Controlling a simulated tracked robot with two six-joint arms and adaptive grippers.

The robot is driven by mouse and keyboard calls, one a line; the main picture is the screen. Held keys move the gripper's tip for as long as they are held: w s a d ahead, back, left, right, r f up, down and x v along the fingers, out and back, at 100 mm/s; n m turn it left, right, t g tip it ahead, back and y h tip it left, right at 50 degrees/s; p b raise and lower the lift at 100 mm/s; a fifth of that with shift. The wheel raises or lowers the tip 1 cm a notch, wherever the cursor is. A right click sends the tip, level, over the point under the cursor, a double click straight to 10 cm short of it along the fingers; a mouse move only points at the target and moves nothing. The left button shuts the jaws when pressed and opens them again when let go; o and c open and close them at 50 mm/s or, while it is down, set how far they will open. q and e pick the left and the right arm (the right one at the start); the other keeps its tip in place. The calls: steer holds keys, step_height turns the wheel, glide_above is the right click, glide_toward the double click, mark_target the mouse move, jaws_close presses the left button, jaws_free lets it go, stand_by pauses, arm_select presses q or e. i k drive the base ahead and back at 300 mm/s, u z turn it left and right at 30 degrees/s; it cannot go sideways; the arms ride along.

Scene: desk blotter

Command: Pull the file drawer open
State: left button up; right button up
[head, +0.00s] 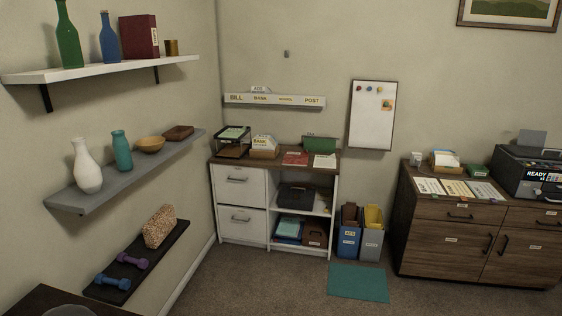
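A white cabinet with a brown top (328,171) stands against the back wall, left of the middle. Its left side has two closed drawer fronts, an upper drawer (230,190) and a lower drawer (232,230), each with a dark handle. I cannot tell which of them is the file drawer. A brown wooden cabinet (440,228) at the right also has drawer fronts, and these look shut. Neither of my grippers is in view.
A blue bin (347,243) and a grey bin (371,245) stand right of the white cabinet. A teal mat (358,281) lies on the floor before them. Shelves line the left wall, the lowest (122,283) holding dumbbells. Carpet before the drawers looks clear.

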mark_target(245, 186)
steer(key=u, duration=0.05)
steer(key=i, duration=2.75)
steer(key=u, duration=0.15)
steer(key=i, duration=1.2)
steer(key=u, duration=0.15)
